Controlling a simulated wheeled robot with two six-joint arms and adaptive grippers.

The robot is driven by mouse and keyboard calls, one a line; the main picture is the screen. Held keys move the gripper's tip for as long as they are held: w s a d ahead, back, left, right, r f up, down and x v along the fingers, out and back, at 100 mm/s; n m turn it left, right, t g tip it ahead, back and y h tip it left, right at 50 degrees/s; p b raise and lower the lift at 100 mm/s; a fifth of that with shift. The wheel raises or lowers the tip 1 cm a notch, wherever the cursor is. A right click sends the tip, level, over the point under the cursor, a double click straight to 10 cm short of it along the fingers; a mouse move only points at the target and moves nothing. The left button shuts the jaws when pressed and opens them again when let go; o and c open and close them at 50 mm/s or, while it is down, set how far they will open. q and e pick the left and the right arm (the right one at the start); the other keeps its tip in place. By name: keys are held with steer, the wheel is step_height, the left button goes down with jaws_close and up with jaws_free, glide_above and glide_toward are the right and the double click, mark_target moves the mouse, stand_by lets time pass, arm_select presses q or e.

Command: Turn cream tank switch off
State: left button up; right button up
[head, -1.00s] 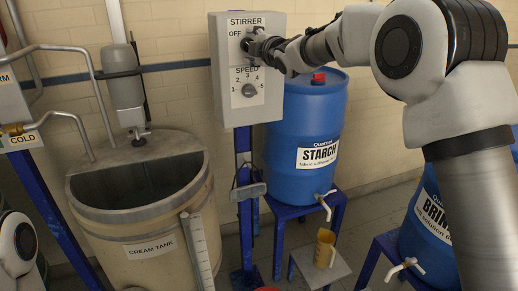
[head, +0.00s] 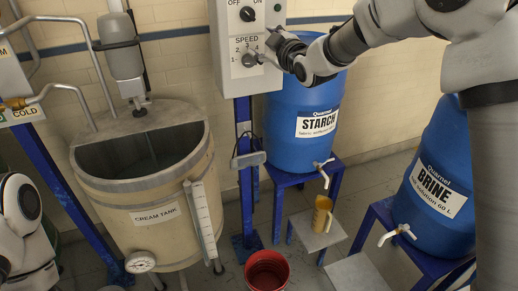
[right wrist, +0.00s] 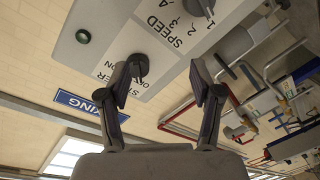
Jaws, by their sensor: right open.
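The stirrer switch (head: 248,14) is a dark round knob between the words OFF and ON on the grey control box (head: 226,55). It also shows in the right wrist view (right wrist: 138,66), by the left-hand finger; contact cannot be told. The half-round cream tank (head: 156,213) stands left of the box, with the stirrer motor (head: 123,57) above it. My right gripper (head: 268,48) is open and empty, in front of the box's right side, below and right of the switch in the head view. My left arm shows at the lower left; its gripper is out of view.
The speed dial (head: 249,60) sits below the switch. A blue starch barrel (head: 300,143) stands right of the box, and a brine barrel (head: 433,165) farther right. A red bucket (head: 267,272) and a yellow jug (head: 322,214) are below. Pipes run above the tank.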

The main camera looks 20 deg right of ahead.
step_height(320, 180, down, 30)
steer(key=s+a+g+b, duration=0.2)
steer(key=g+b, duration=0.2)
steer(key=shift+a+r+g+b, duration=0.15)
steer(key=shift+g+b, duration=0.15)
steer(key=shift+b, duration=0.05)
steer(key=shift+s, duration=0.1)
steer(key=s+f+m+g, duration=0.1)
steer(key=s+f+g, duration=0.2)
steer(key=s+f, duration=0.7)
steer(key=s+f+m+g, duration=0.1)
steer(key=s+f+g, duration=0.2)
steer(key=s+f, duration=0.75)
steer(key=s+d+f+m+g+h, duration=0.1)
steer(key=s+f+m+g, duration=0.2)
steer(key=s, duration=0.9)
steer(key=s+f+m+g+h, duration=0.1)
steer(key=s+f+m+g, duration=0.2)
steer(key=s, duration=1)
step_height(320, 180, down, 3)
steer(key=m, duration=0.2)
steer(key=shift+s+d+f+m+g, duration=0.15)
steer(key=shift+d+f+m+g, duration=0.05)
steer(key=shift+d+m+g, duration=0.15)
